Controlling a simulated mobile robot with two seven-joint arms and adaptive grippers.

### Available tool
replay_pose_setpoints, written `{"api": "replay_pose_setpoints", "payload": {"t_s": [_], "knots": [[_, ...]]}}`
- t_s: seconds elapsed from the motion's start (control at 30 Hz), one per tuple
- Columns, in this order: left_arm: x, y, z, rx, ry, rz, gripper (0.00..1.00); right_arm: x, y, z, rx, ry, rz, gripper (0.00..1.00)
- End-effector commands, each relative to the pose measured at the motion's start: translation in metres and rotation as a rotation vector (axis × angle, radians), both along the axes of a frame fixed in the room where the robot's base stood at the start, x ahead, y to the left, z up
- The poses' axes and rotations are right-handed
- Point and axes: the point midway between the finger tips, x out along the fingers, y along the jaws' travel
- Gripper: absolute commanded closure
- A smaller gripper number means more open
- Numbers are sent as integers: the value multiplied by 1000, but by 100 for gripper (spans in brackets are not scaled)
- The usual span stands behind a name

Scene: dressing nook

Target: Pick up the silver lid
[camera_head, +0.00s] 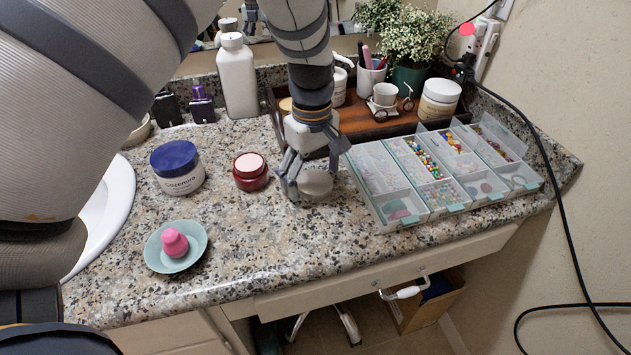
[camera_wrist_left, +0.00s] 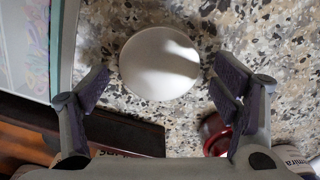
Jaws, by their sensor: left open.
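The silver lid (camera_head: 316,183) is a round, pale grey disc on the granite counter, between the red jar and the bead organizer. In the left wrist view the lid (camera_wrist_left: 160,62) lies ahead of the open fingers, roughly centred between them. My left gripper (camera_head: 300,188) points down at the lid from above, its fingers low near the counter. In the left wrist view the gripper (camera_wrist_left: 160,90) is open with nothing between its pads. In the head view the gripper hides part of the lid's left and back side. My right gripper is not in view.
A red jar (camera_head: 251,183) stands close left of the gripper. The clear bead organizer (camera_head: 378,217) is close on the right. A wooden tray (camera_head: 392,128) lies behind. A blue-lidded jar (camera_head: 178,180) and a teal dish (camera_head: 155,257) with a pink sponge are left. The front counter is clear.

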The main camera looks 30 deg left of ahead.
Motion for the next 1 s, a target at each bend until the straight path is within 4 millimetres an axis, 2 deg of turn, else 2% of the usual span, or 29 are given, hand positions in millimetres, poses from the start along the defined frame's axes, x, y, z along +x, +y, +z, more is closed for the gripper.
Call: {"api": "replay_pose_setpoints", "payload": {"t_s": [0.17, 0.2, 0.3, 0.33, 0.67, 0.77, 0.9, 1.0], "knots": [[1, 0, 2, 0, -3, 0, 21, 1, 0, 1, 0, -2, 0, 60], [1, 0, 2, 0, -3, 0, 30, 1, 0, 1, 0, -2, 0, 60], [0, 0, 2, 0, -2, 0, 49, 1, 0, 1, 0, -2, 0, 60], [0, 0, 2, 0, -2, 0, 52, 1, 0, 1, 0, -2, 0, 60], [0, 0, 2, 0, -2, 0, 52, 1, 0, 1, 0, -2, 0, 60], [1, 0, 9, 0, -3, -1, 52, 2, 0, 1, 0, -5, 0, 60], [1, 0, 36, 1, -9, -2, 52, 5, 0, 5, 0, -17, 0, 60], [-20, -3, 68, 0, -17, -1, 52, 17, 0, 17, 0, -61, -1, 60]]}}
